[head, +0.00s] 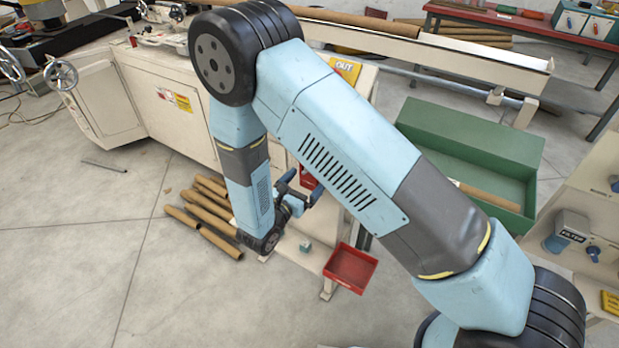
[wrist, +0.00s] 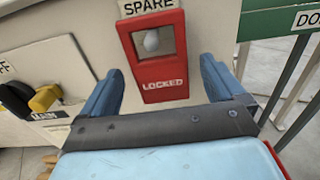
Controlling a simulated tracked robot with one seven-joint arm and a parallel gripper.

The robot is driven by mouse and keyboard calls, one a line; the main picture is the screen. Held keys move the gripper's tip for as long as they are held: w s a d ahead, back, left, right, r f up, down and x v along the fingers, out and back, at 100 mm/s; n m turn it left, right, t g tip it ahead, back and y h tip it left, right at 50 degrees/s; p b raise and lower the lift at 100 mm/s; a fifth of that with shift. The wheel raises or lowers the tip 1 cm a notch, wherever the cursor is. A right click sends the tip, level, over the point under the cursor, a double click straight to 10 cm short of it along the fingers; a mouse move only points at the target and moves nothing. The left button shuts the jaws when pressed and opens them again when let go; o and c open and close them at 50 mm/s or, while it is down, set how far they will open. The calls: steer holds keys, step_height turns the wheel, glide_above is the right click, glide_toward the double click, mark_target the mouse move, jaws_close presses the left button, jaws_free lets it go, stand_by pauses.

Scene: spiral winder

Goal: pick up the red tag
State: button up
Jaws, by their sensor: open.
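The red tag (wrist: 165,92), marked LOCKED, is upright on the cream cabinet face under a SPARE label. It has a square opening with a pale round knob showing in it. In the head view a small red patch beside my gripper appears to be the tag (head: 308,178), partly hidden by the fingers. My gripper (wrist: 160,82) is open and empty, its blue fingers to the left and right of the tag. The tag shows between them with a gap on both sides. In the head view my gripper (head: 299,188) is low by the cabinet front.
A yellow-and-black switch (wrist: 42,98) with a MAIN label is left of my fingers. A red tray (head: 351,267) stands low to the right. Several brown tubes (head: 205,212) lie on the floor at left. A green bin (head: 470,135) stands at right.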

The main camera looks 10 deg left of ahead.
steer(key=c, duration=1.1)
steer(key=shift+r, duration=0.1)
steer(key=shift+c, duration=0.2)
steer(key=shift+r, duration=0.25)
steer(key=v, duration=1.8)
steer(key=shift+r, duration=0.35)
